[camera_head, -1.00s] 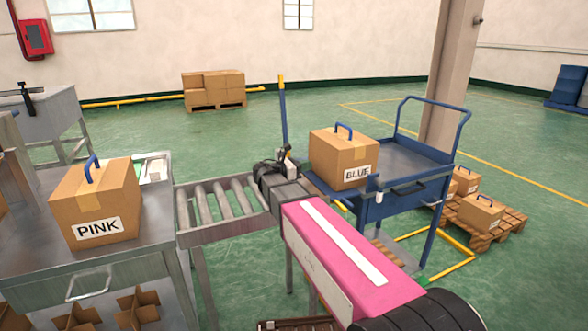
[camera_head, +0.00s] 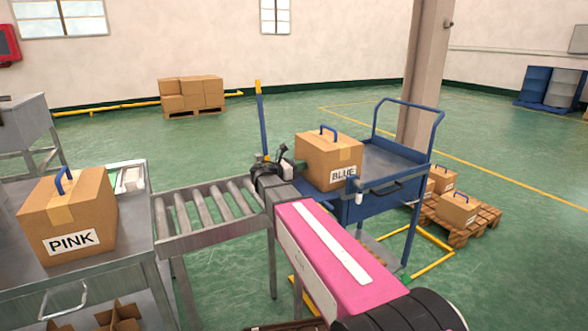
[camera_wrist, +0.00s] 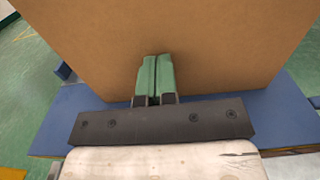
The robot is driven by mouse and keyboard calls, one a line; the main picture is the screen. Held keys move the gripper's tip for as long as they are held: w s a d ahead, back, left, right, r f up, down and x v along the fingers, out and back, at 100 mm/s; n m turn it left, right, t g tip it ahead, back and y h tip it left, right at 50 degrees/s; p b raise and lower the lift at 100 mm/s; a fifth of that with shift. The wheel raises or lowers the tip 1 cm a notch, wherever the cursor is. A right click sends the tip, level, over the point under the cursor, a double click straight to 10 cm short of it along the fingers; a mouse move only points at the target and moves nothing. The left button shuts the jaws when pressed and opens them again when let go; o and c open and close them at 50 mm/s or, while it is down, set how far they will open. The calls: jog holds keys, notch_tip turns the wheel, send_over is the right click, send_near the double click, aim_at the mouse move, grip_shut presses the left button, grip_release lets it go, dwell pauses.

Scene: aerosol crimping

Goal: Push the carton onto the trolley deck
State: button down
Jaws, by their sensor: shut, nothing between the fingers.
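The brown carton labelled BLUE (camera_head: 328,162), with a blue handle on top, stands upright on the conveyor-side part of the blue trolley deck (camera_head: 385,160). In the wrist view the carton's plain face (camera_wrist: 220,45) fills most of the picture, with the blue deck (camera_wrist: 285,112) beneath it. My gripper (camera_head: 296,166) is at the carton's left side. Its green fingers (camera_wrist: 156,62) are together, empty, and appear to press against that face. The carton's underside and its contact with the far deck are hidden.
A roller conveyor (camera_head: 205,210) ends beside the trolley. A carton labelled PINK (camera_head: 68,215) stands on the metal table at left. A pallet (camera_head: 483,222) with small cartons is on the floor behind the trolley. The deck beyond the carton is clear.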

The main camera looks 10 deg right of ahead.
jog(key=x, duration=1.9)
jog(key=shift+d, duration=0.1)
